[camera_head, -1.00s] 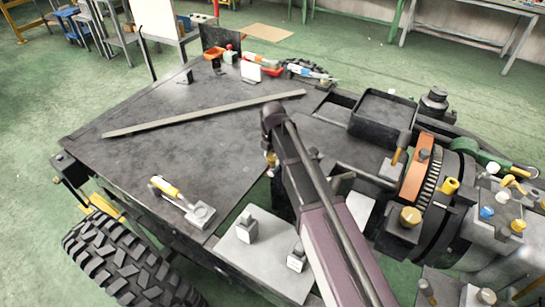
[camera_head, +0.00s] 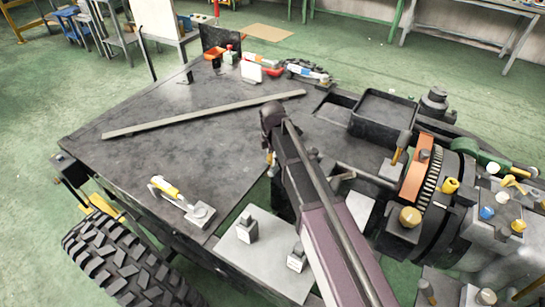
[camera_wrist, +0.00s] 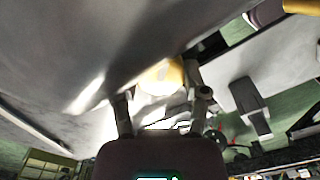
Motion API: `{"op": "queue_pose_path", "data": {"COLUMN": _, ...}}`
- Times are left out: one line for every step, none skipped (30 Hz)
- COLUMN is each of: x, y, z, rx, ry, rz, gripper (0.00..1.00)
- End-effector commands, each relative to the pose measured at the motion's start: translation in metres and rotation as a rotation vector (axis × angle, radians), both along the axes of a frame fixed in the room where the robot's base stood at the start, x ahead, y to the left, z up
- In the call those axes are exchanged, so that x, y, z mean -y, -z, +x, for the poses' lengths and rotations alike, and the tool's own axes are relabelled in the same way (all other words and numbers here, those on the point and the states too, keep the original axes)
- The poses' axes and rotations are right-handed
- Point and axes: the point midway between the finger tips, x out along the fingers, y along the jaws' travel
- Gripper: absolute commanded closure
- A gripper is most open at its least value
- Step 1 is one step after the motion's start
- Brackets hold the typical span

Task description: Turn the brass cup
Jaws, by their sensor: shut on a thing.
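The brass cup (camera_wrist: 162,75) shows in the wrist view as a rounded yellow shape against a grey surface, at the fingertips of my gripper (camera_wrist: 158,88). The two dark fingers reach up on either side of it, and the gripper is shut on it. Part of the cup's outline is lost in glare and behind the fingers. In the head view my arm covers most of this spot. Only a small brass-coloured bit (camera_head: 270,158) shows beside the arm's end, and I cannot tell whether it is the cup.
A dark flat deck (camera_head: 180,150) carries a long bar (camera_head: 205,113) and a yellow-handled tool (camera_head: 180,200). Two small grey blocks stand on a light plate (camera_head: 265,262). Machinery with an orange block (camera_head: 416,172) and several brass knobs crowds the right. A black tray (camera_head: 382,112) lies behind.

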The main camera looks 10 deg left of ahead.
Motion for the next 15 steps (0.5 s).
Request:
{"op": "queue_pose_path", "data": {"x": 0.0011, "y": 0.0003, "z": -0.0001, "rx": 0.0, "ry": 0.001, "rz": -0.002, "gripper": 0.9}}
{"op": "queue_pose_path", "data": {"x": 0.0011, "y": 0.0003, "z": -0.0001, "rx": 0.0, "ry": 0.001, "rz": -0.002, "gripper": 0.9}}
{"op": "queue_pose_path", "data": {"x": 0.0012, "y": 0.0003, "z": -0.0002, "rx": 0.0, "ry": 0.001, "rz": -0.002, "gripper": 0.9}}
{"op": "queue_pose_path", "data": {"x": 0.0012, "y": 0.0003, "z": -0.0002, "rx": 0.0, "ry": 0.001, "rz": -0.002, "gripper": 0.9}}
{"op": "queue_pose_path", "data": {"x": 0.0012, "y": 0.0003, "z": -0.0002, "rx": 0.0, "ry": 0.001, "rz": -0.002, "gripper": 0.9}}
{"op": "queue_pose_path", "data": {"x": 0.0012, "y": 0.0003, "z": -0.0002, "rx": 0.0, "ry": 0.0, "rz": -0.002, "gripper": 0.9}}
{"op": "queue_pose_path", "data": {"x": 0.0012, "y": 0.0003, "z": -0.0002, "rx": -0.001, "ry": 0.0, "rz": -0.003, "gripper": 0.9}}
{"op": "queue_pose_path", "data": {"x": 0.0012, "y": 0.0003, "z": -0.0003, "rx": 0.0, "ry": 0.0, "rz": -0.004, "gripper": 0.39}}
{"op": "queue_pose_path", "data": {"x": 0.0012, "y": 0.0003, "z": -0.0004, "rx": -0.001, "ry": 0.0, "rz": -0.003, "gripper": 0.27}}
{"op": "queue_pose_path", "data": {"x": 0.0012, "y": 0.0003, "z": -0.0003, "rx": -0.001, "ry": 0.0, "rz": -0.003, "gripper": 0.18}}
{"op": "queue_pose_path", "data": {"x": 0.0011, "y": 0.0003, "z": -0.0004, "rx": -0.001, "ry": 0.0, "rz": -0.003, "gripper": 0.09}}
{"op": "queue_pose_path", "data": {"x": 0.0009, "y": 0.0003, "z": -0.0003, "rx": 0.0, "ry": 0.0, "rz": -0.002, "gripper": 0.08}}
{"op": "queue_pose_path", "data": {"x": 0.0009, "y": 0.0003, "z": -0.0003, "rx": 0.0, "ry": 0.0, "rz": -0.002, "gripper": 0.08}}
{"op": "queue_pose_path", "data": {"x": 0.0008, "y": 0.0002, "z": -0.0002, "rx": 0.0, "ry": 0.0, "rz": -0.002, "gripper": 0.08}}
{"op": "queue_pose_path", "data": {"x": 0.0007, "y": 0.0002, "z": 0.0, "rx": 0.0, "ry": -0.001, "rz": -0.002, "gripper": 0.08}}
